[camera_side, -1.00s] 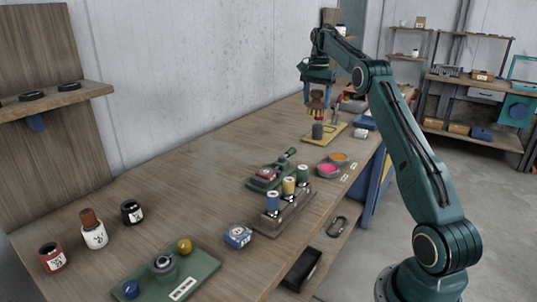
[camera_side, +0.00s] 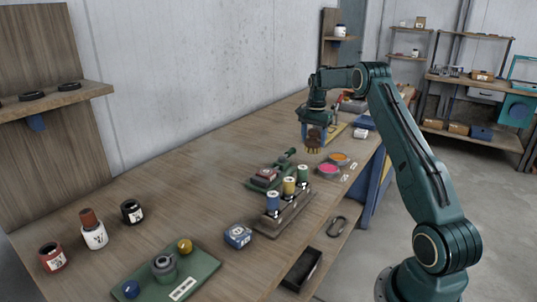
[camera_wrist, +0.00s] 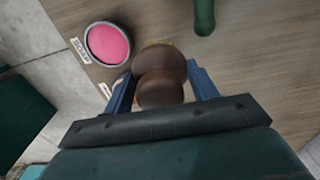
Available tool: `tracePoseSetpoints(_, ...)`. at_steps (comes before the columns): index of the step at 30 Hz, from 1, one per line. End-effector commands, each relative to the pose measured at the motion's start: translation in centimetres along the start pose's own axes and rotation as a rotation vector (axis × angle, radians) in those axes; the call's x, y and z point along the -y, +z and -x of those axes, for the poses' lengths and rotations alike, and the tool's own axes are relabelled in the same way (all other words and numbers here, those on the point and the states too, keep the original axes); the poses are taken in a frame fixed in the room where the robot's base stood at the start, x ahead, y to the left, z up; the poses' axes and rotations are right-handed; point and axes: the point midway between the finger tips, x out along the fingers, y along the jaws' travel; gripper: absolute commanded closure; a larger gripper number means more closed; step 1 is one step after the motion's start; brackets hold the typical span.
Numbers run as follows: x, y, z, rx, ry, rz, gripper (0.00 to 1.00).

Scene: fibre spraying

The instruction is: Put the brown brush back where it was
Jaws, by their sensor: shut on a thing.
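My gripper (camera_side: 316,130) is shut on the brown brush (camera_side: 314,141) and holds it above the table, bristles down, just behind and left of the pink and orange bowls. In the wrist view, the blue fingers of my gripper (camera_wrist: 160,88) flank the rounded brown brush (camera_wrist: 159,92); a little of its yellowish bristles shows at the far edge. Whether the bristles touch the table cannot be told. The yellow mat (camera_side: 338,131) behind is partly hidden by my gripper.
The pink bowl (camera_side: 328,170) is close by, and it also shows in the wrist view (camera_wrist: 107,43). The orange bowl (camera_side: 339,158) stands beside it. A rack of spools (camera_side: 285,215) and a green-based stamp-like item (camera_side: 268,177) stand nearer. The table's left middle is clear.

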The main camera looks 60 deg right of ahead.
Motion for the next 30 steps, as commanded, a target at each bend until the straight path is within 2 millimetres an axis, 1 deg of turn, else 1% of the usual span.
tracePoseSetpoints(3,0.0,0.0,-0.6,0.000,0.000,0.000,0.63)
tracePoseSetpoints(8,0.0,0.0,-0.7,0.000,0.000,0.000,0.63)
tracePoseSetpoints(11,0.0,0.0,-1.1,0.001,0.001,0.000,0.63)
tracePoseSetpoints(21,0.0,0.0,-4.6,0.001,0.001,0.000,0.63)
tracePoseSetpoints(24,0.0,0.0,-4.9,-0.001,-0.001,0.000,0.63)
tracePoseSetpoints(30,0.0,0.0,-4.9,-0.001,-0.001,0.000,0.63)
